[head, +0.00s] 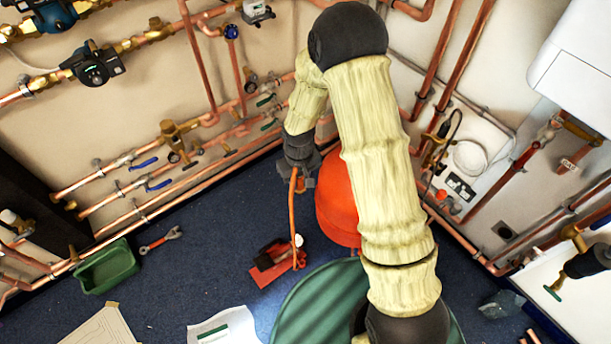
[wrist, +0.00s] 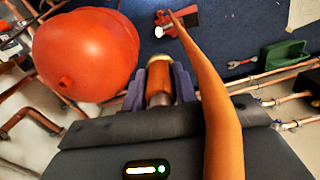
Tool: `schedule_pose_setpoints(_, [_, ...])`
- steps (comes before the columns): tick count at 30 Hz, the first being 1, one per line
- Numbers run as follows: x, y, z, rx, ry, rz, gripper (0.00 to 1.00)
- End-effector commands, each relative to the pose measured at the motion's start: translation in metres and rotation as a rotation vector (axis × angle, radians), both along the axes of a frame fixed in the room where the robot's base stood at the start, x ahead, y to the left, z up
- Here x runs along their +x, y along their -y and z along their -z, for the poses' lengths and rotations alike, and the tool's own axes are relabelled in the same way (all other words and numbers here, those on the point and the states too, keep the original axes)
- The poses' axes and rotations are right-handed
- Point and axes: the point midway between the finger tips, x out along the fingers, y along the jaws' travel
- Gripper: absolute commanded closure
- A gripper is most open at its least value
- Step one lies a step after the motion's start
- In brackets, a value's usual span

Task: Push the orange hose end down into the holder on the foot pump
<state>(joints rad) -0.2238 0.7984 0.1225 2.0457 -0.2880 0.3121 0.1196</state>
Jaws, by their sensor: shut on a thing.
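My gripper (head: 309,182) is shut on the orange hose end (wrist: 160,84). In the wrist view the hose end sits between the two grey-purple fingers, with a metallic part showing. The orange hose (head: 292,215) hangs from near my gripper down to the red foot pump (head: 272,263) on the blue floor. In the wrist view the hose runs close past the camera on the right and reaches the pump (wrist: 182,22) at the top. My gripper is well above the pump and apart from it. I cannot make out the holder on the pump clearly.
A large orange-red tank (head: 338,205) stands just right of my gripper. A dark green ribbed object (head: 305,305) is in front of the pump. A green tray (head: 107,268) and a wrench (head: 161,240) lie left. Copper pipes (head: 165,190) line the wall.

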Motion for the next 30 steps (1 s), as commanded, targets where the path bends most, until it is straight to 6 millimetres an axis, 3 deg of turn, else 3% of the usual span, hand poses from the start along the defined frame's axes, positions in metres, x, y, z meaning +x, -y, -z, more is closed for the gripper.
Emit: schedule_pose_setpoints(30, [0.0, 0.001, 0.086, -0.001, -0.002, 0.002, 1.0])
